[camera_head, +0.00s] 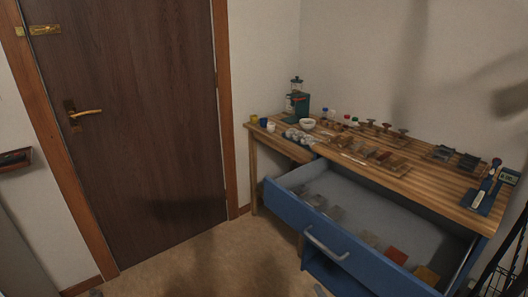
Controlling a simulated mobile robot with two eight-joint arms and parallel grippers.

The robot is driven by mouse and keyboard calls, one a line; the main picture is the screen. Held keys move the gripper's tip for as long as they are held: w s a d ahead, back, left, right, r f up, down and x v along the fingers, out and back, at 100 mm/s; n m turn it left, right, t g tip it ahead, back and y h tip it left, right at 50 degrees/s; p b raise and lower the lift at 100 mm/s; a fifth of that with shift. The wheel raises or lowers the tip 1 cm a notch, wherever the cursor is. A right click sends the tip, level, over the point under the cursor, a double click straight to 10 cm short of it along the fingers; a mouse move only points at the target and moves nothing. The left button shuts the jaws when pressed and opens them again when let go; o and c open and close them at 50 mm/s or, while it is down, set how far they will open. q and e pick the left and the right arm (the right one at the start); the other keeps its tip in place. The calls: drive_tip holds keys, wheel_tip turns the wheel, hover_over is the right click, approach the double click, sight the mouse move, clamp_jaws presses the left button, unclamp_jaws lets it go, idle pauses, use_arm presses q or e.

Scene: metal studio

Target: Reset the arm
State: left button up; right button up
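Neither of my grippers can be made out in the head view. A small grey shape shows at the bottom edge below the drawer, and another at the bottom left; I cannot tell what they are. Dark shadows fall on the door, the floor and the right wall. A wooden workbench (440,190) stands against the wall at the right.
On the bench stand a green machine (299,103), a white bowl (307,124), several small jars, stamps and wooden blocks, and a blue-and-white tool (487,186) at the right end. A closed brown door (140,130) is at the left. The floor (215,262) before it is clear.

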drive_tip(key=s+d+f+m+g+h, duration=0.1)
drive_tip(key=s+d+f+m+g, duration=0.15)
drive_tip(key=s+m+g, duration=0.6)
drive_tip(key=s+d+f+m+g, duration=0.1)
drive_tip(key=s+d+f+m, duration=0.2)
drive_tip(key=s, duration=1)
use_arm(q)
wheel_tip(320, 180, up, 25)
drive_tip(key=w+t+p, duration=0.1)
drive_tip(key=p, duration=2.1)
drive_tip(key=shift+w, duration=0.15)
use_arm(e)
wheel_tip(320, 180, up, 25)
drive_tip(key=a+m, duration=0.1)
drive_tip(key=shift+w+t, duration=0.35)
drive_tip(key=shift+w, duration=0.05)
